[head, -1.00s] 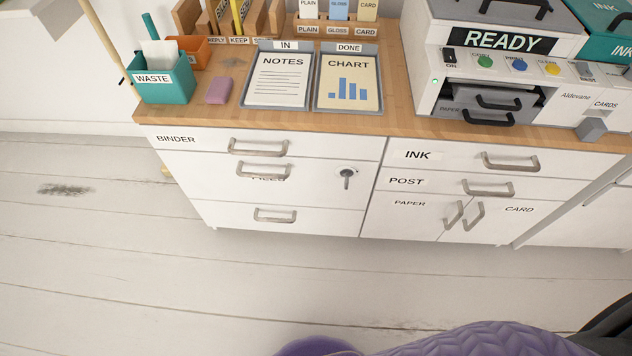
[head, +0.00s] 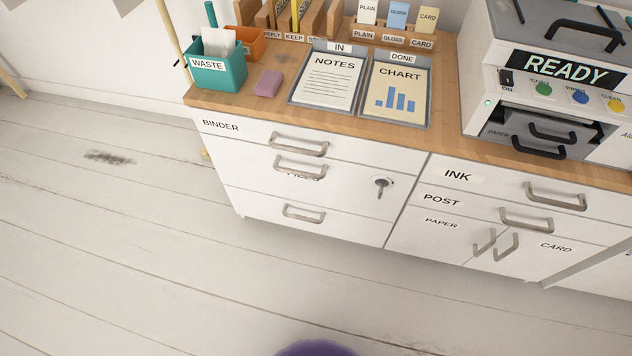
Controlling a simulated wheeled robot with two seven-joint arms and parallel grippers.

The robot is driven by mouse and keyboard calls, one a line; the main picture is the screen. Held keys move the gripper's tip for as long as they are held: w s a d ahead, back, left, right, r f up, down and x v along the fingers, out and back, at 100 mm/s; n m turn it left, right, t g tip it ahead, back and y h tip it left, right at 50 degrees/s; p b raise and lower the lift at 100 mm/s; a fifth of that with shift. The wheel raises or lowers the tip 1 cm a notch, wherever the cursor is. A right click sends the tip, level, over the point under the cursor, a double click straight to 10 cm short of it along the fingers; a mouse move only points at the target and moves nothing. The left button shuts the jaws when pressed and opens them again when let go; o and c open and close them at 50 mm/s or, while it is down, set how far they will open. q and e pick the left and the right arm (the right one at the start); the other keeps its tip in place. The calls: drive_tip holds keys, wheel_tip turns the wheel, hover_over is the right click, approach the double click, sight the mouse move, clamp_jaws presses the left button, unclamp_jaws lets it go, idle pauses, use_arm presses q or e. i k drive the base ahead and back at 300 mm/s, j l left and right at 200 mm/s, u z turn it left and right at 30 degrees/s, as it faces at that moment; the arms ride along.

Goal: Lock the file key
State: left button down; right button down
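The file key (head: 381,187) sits in a round lock at the right side of the FILES drawer front (head: 335,185). Its handle points down in the view. The drawer looks shut, level with the drawers above and below it; its label is partly hidden behind its handle (head: 300,167). Neither of my grippers is in view.
The BINDER drawer (head: 245,133) is above and an unlabelled drawer (head: 265,205) below. INK and POST drawers (head: 480,200) are to the right. The desk top holds a waste box (head: 218,70), NOTES and CHART trays and a printer (head: 540,90) showing READY. The floor in front is clear.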

sight(381, 192)
drive_tip(key=i+j+z, duration=0.2)
drive_tip(key=z, duration=0.15)
drive_tip(key=i+j+z, duration=0.3)
